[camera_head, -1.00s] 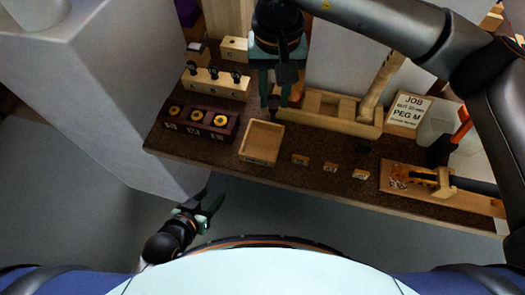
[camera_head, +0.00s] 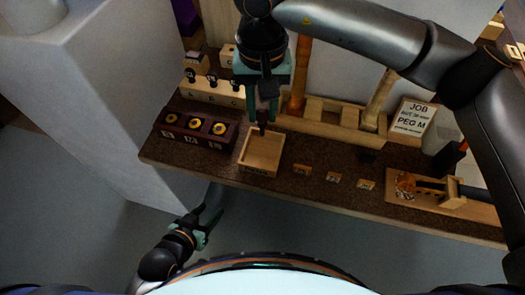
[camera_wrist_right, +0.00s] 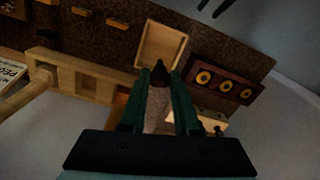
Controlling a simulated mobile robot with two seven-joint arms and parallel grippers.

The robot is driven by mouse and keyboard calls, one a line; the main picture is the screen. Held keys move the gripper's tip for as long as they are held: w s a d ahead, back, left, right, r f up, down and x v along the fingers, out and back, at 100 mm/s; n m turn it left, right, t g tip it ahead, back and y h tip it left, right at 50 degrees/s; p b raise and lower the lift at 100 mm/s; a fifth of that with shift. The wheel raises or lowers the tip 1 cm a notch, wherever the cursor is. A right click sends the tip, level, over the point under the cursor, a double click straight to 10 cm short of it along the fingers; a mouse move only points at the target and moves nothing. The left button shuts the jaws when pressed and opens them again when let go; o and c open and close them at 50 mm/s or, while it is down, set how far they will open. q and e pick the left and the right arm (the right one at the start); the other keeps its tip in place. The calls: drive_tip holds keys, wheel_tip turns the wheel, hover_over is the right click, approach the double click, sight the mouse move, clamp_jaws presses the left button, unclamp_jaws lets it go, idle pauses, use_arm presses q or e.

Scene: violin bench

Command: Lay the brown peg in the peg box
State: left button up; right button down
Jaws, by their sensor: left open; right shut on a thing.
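The peg box, a light wooden open tray (camera_head: 262,153), stands near the table's front edge and looks empty. It also shows in the right wrist view (camera_wrist_right: 161,45). My right gripper (camera_head: 264,112) points down at the back of the tray, shut on the brown peg (camera_head: 262,128). In the right wrist view the peg (camera_wrist_right: 158,98) lies between the fingers, its dark end overlapping the tray's near edge in the picture. I cannot tell its height above the tray. My left gripper (camera_head: 203,232) is open and empty, off the table's front edge.
A dark red block with several yellow-ringed holes (camera_head: 196,127) stands left of the tray. Small labelled blocks (camera_head: 333,178) lie to its right. A wooden rack (camera_head: 330,124) is behind, with a JOB card (camera_head: 412,118) and a tool board (camera_head: 430,190) further right.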

sight(262, 125)
drive_tip(key=shift+f, duration=0.1)
drive_tip(key=shift+f+b, duration=1.1)
drive_tip(key=shift+b, duration=0.05)
drive_tip(key=shift+f+b, duration=1.95)
drive_tip(key=shift+f, duration=0.15)
idle(0.5)
drive_tip(key=c, duration=0.6)
unclamp_jaws()
drive_tip(key=shift+r, duration=0.15)
drive_tip(key=shift+o, duration=0.2)
